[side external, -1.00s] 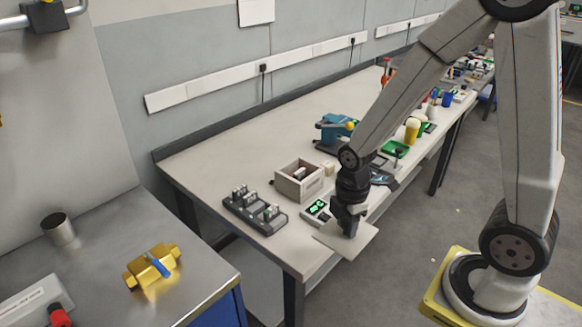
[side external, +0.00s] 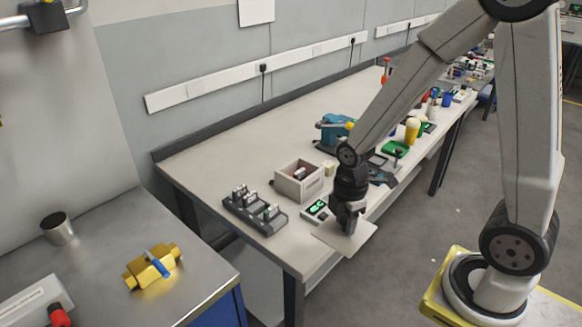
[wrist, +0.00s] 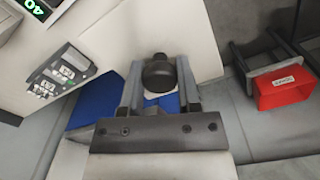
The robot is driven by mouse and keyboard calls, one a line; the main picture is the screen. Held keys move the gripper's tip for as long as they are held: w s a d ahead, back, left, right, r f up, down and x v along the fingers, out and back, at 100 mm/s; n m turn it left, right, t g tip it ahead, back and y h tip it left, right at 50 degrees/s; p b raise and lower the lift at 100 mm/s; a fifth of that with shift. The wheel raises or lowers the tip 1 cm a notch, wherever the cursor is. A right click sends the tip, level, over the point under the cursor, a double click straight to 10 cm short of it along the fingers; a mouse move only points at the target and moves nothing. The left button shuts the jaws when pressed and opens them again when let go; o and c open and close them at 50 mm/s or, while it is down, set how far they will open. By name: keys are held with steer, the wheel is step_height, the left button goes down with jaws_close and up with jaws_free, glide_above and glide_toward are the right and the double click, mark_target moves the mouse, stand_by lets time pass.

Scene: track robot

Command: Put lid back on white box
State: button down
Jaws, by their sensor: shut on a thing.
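The white box (side external: 287,187) stands open on the long bench, with small dark and reddish items visible inside. Its lid (side external: 357,240) is a flat pale square plate with a black knob (wrist: 158,72). My gripper (side external: 345,226) is shut on the knob and holds the lid roughly level near the bench's front edge, to the right of and nearer the camera than the box. In the wrist view, the knob sits between the two fingers of my gripper (wrist: 160,88), and the lid (wrist: 150,28) spreads beyond it. The box is not clearly visible there.
A meter with a green display (side external: 317,208) lies between box and lid. A dark rack (side external: 250,210) stands left of the box. A small pale cup (side external: 328,168) and a blue machine (side external: 333,132) stand behind. A red bin (wrist: 284,88) shows below the bench. The bench's left rear is clear.

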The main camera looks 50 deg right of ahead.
steer(key=w+d+r, duration=0.1)
steer(key=w+d, duration=0.8)
steer(key=w, duration=0.5)
steer(key=w+d+r, duration=0.1)
steer(key=w+d, duration=0.8)
steer(key=w, duration=0.5)
steer(key=shift+r, duration=0.15)
steer(key=shift+f, duration=3.4)
steer(key=shift+f, duration=0.5)
jaws_free()
stand_by(0.3)
